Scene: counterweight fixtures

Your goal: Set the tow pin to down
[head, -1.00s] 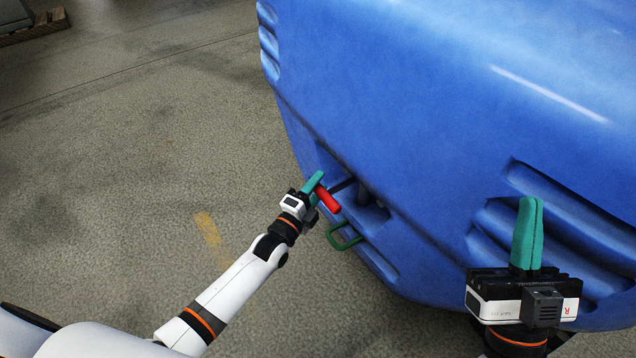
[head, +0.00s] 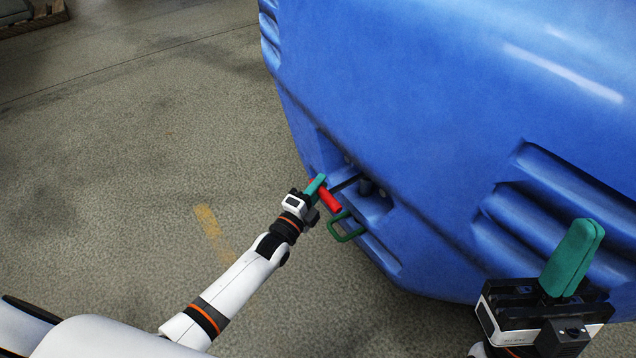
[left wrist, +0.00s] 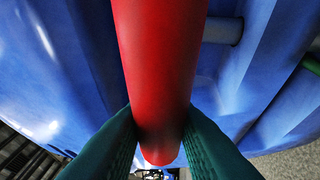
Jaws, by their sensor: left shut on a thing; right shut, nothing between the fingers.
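The tow pin's red handle (head: 328,196) shows in the head view at a recess low in the blue counterweight (head: 430,120). A dark bar (head: 346,184) runs from it to a dark upright pin (head: 366,187) in the recess. My left gripper (head: 318,181) is shut on the red handle. In the left wrist view the red handle (left wrist: 160,70) fills the middle, between the two green fingers. My right gripper (head: 576,255) is shut and empty, in front of the counterweight's right side, away from the handle. How deep the pin sits is hidden.
A green loop handle (head: 346,230) sticks out just below the red handle. Ribbed recesses (head: 520,220) lie behind my right gripper. The concrete floor (head: 130,170) at left is open, with a yellow mark (head: 208,222). A pallet-like object (head: 30,15) lies at the far left corner.

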